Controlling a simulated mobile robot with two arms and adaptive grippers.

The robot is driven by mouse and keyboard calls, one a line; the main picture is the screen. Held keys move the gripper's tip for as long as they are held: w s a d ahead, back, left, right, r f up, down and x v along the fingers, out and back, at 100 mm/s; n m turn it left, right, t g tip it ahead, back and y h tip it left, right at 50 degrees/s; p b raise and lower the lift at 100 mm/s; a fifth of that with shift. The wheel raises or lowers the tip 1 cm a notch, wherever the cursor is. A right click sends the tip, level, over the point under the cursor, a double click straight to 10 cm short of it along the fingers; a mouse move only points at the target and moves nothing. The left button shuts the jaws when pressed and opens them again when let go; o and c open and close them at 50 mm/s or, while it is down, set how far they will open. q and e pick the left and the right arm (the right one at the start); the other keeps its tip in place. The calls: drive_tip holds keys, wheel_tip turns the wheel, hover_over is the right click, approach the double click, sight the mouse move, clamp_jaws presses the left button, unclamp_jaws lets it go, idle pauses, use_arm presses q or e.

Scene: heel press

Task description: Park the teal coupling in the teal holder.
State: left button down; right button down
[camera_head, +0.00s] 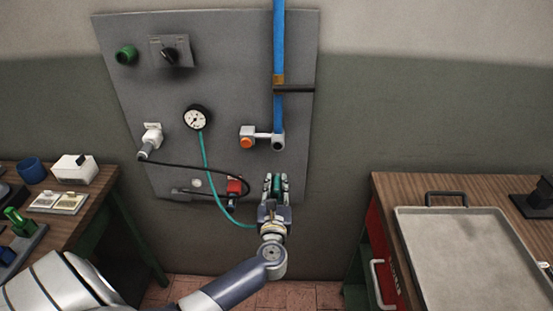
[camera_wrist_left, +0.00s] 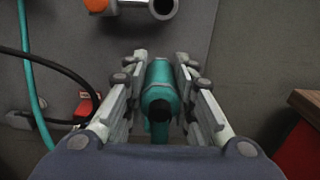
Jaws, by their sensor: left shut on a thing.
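The teal coupling (camera_wrist_left: 160,88) is a short teal cylinder with a dark end towards the wrist camera. My left gripper (camera_wrist_left: 160,75) has its fingers closed on both sides of it. In the head view, my left gripper (camera_head: 276,182) is in front of the lower right part of the grey panel (camera_head: 235,60), with teal showing between its fingers. A teal hose (camera_head: 207,165) runs from the gauge down towards the gripper. I cannot make out a separate teal holder; the gripper covers that part of the panel. My right gripper is not in view.
A red block (camera_head: 235,185) with a black hose is left of the gripper. A white fitting with an orange end (camera_head: 247,138) and a blue pipe (camera_head: 279,50) are above. A wooden bench with a grey tray (camera_head: 480,250) stands right, a cluttered bench (camera_head: 100,190) left.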

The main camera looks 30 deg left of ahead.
use_arm(q)
wheel_tip(320, 180, down, 17)
drive_tip(key=b, duration=1.5)
drive_tip(key=shift+f+b, duration=0.15)
drive_tip(key=shift+b, duration=0.2)
drive_tip(key=shift+f+b+x, duration=0.1)
drive_tip(key=shift+b+x, duration=0.25)
drive_tip(key=shift+x, duration=0.95)
drive_tip(key=shift+f+b+x, duration=0.15)
drive_tip(key=shift+b+x, duration=0.15)
drive_tip(key=shift+x, duration=1)
drive_tip(key=shift+s+a, duration=0.1)
drive_tip(key=shift+a, duration=0.05)
drive_tip(key=shift+d, duration=0.25)
drive_tip(key=shift+b+x, duration=0.45)
drive_tip(key=shift+x, duration=1.05)
